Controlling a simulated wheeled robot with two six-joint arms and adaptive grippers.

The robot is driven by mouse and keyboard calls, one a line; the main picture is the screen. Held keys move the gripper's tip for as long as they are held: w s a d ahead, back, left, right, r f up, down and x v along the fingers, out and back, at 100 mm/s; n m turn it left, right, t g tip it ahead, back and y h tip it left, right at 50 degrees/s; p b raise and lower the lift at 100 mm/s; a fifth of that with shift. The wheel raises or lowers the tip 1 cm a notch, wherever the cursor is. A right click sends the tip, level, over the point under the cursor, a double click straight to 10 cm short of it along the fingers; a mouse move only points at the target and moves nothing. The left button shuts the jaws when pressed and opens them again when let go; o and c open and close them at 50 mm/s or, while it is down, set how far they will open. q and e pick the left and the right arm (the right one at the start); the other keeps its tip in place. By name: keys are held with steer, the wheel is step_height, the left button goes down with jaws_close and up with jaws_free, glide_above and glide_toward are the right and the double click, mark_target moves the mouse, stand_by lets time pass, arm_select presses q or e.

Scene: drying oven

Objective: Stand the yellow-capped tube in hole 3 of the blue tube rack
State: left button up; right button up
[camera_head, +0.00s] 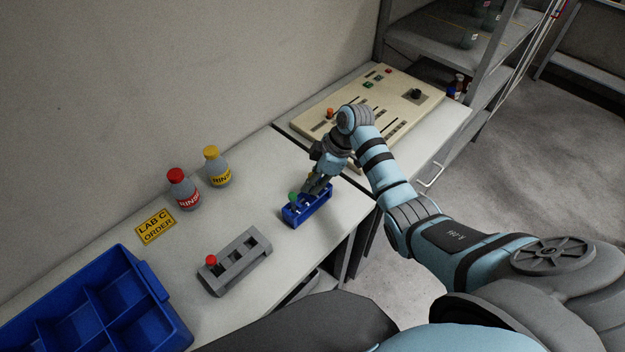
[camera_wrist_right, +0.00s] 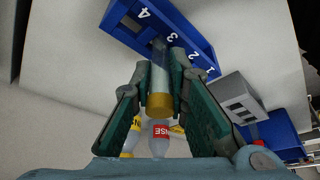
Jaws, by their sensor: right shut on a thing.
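The blue tube rack (camera_head: 312,212) stands near the table's front edge. In the right wrist view the rack (camera_wrist_right: 196,40) shows its numbers 1 to 4. My right gripper (camera_head: 318,184) is over the rack. In the wrist view its fingers (camera_wrist_right: 160,88) are shut on the yellow-capped tube (camera_wrist_right: 160,104). The tube's clear end points to the rack around holes 2 and 3; I cannot tell whether it is inside a hole. A green-capped tube (camera_head: 293,197) is at the rack's left end. My left gripper is out of view.
A grey rack (camera_head: 238,262) with a red-capped tube (camera_head: 211,261) stands left of the blue rack. Red-capped (camera_head: 183,190) and yellow-capped (camera_head: 216,168) bottles stand behind. A blue divided bin (camera_head: 160,325) is front left. A control panel (camera_head: 400,95) lies beyond my gripper.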

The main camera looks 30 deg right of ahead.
steer(key=shift+f+b, duration=0.35)
steer(key=shift+f, duration=0.35)
steer(key=o, duration=0.8)
steer(key=v, duration=1.2)
steer(key=shift+s, duration=0.1)
